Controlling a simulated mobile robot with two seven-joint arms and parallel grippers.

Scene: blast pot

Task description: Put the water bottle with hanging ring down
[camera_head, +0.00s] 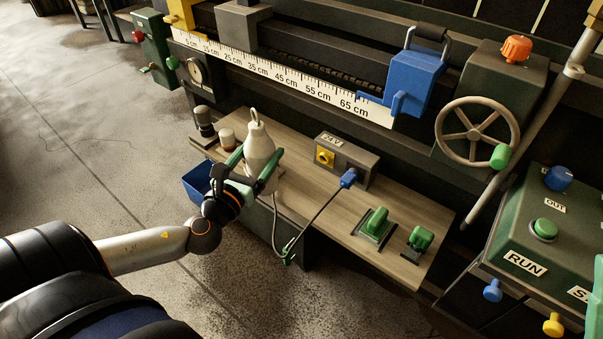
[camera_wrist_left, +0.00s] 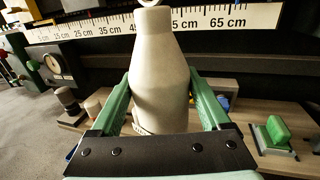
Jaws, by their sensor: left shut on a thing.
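The water bottle (camera_head: 260,150) is pale white with a ring at its top, and it is upright. My left gripper (camera_head: 257,168) is shut on it, with green fingers on both sides of its body. In the left wrist view the bottle (camera_wrist_left: 160,70) stands between the two fingers of the left gripper (camera_wrist_left: 160,100). It shows in front of the wooden bench top (camera_head: 330,200); its base is hidden by the gripper, so I cannot tell whether it touches the wood.
A grey box (camera_head: 346,162) with a yellow knob and blue plug sits on the bench. Green clamps (camera_head: 377,223) stand to its right. A blue bin (camera_head: 197,181) is below.

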